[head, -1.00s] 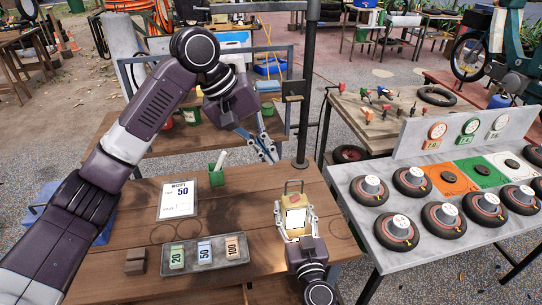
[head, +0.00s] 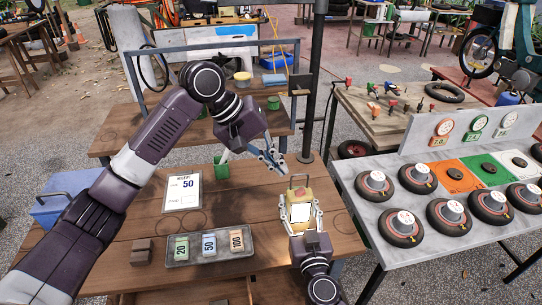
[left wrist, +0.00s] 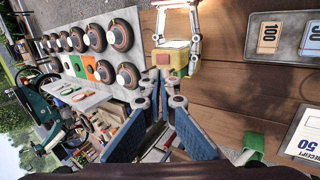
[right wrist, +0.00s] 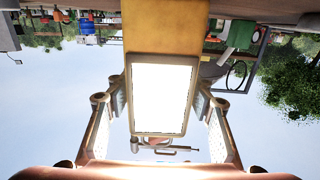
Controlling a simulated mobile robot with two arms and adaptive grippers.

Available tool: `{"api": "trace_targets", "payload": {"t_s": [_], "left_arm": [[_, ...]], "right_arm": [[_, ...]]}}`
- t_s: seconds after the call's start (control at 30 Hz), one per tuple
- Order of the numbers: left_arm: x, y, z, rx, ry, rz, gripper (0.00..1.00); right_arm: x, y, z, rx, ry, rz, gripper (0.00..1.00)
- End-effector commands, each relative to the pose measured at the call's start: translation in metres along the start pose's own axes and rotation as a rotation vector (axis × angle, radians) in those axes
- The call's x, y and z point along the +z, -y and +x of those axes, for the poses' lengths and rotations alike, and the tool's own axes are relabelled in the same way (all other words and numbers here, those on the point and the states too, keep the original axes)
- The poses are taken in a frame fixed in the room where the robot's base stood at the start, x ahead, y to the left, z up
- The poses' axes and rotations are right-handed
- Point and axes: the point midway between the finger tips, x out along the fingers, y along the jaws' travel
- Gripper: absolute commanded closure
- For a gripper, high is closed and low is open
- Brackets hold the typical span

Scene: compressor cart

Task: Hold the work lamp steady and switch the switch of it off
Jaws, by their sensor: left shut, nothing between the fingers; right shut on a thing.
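The work lamp (head: 301,196) has a yellow body, a bright white panel and a metal handle, and stands on the wooden table. My right gripper (head: 301,214) is shut on the lamp from the near side, with a finger on each side. In the right wrist view, the lit panel (right wrist: 163,95) lies between these fingers. My left gripper (head: 279,166) is shut and empty, just behind and left of the lamp, apart from it. In the left wrist view, the lamp (left wrist: 178,60) is just past the left fingertips (left wrist: 163,90). A small red spot, possibly the switch, shows on its top.
A dark post (head: 311,100) rises behind. A grey table (head: 365,223) with several small wheels stands right.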

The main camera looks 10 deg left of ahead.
Motion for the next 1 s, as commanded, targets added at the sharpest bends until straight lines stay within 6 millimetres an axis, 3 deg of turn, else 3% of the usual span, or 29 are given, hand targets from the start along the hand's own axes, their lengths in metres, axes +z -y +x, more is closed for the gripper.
{"api": "trace_targets", "payload": {"t_s": [0.2,0.4,1.0], "left_arm": [[0.000,0.000,0.046,-0.001,0.001,-0.001,1.00],[0.000,0.000,0.072,-0.001,0.001,-0.001,1.00],[0.001,-0.003,0.087,0.001,0.002,0.000,1.00]], "right_arm": [[0.000,0.000,0.000,0.000,0.000,0.000,0.93],[0.000,0.000,0.000,0.000,0.000,0.000,0.93],[0.001,0.000,0.000,0.000,0.001,0.001,0.93]]}}
